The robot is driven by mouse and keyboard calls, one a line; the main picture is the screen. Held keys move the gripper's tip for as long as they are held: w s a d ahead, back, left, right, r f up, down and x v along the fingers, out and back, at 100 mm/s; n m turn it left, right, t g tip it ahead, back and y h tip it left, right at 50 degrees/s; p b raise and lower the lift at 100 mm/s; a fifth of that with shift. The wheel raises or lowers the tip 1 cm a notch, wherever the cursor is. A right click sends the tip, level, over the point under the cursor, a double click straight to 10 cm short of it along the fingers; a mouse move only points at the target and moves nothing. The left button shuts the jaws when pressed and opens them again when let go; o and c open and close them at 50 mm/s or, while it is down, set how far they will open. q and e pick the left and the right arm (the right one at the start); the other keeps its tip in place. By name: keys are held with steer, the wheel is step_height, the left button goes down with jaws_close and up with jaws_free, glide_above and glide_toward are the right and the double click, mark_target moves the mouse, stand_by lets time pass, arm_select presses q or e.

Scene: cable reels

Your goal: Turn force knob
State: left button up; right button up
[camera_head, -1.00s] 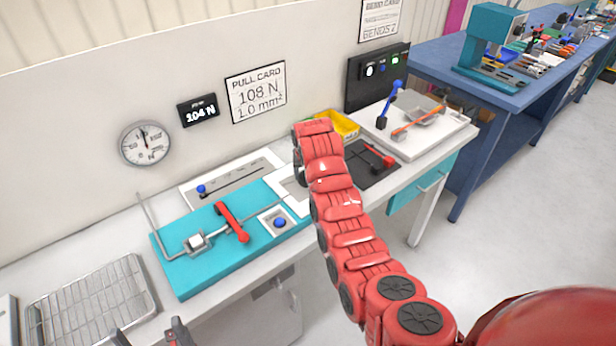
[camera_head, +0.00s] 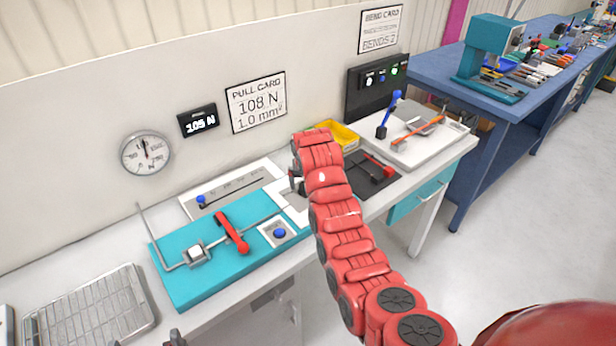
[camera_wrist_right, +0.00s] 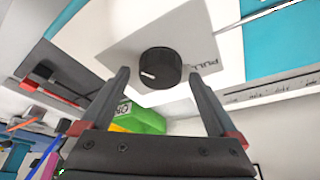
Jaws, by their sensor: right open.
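The force knob (camera_wrist_right: 161,68) is a round black knob with a white pointer mark, on a white panel (camera_wrist_right: 200,45) lettered PULL in the right wrist view. My right gripper (camera_wrist_right: 160,82) is open, with one finger on each side of the knob; I cannot tell whether they touch it. In the head view my right arm hides the knob. The display (camera_head: 199,121) reads 105 N. The pull card (camera_head: 258,102) says 108 N and 1.0 mm. Only a dark tip of my left gripper (camera_head: 174,338) shows at the bottom edge.
The teal fixture (camera_head: 190,283) with a red lever (camera_head: 232,232) and blue button (camera_head: 280,233) lies left of my arm. A round gauge (camera_head: 146,154) hangs on the wall. A yellow bin (camera_head: 340,135) and wire rack (camera_head: 95,310) are on the bench.

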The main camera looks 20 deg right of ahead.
steer(key=b+v, duration=0.1)
steer(key=v, duration=0.4)
steer(key=shift+a+r+b, duration=0.1)
steer(key=shift+r+b, duration=0.05)
steer(key=shift+b, duration=0.25)
steer(key=p+v, duration=1.1)
steer(key=shift+s+r, duration=0.2)
steer(key=shift+r, duration=0.2)
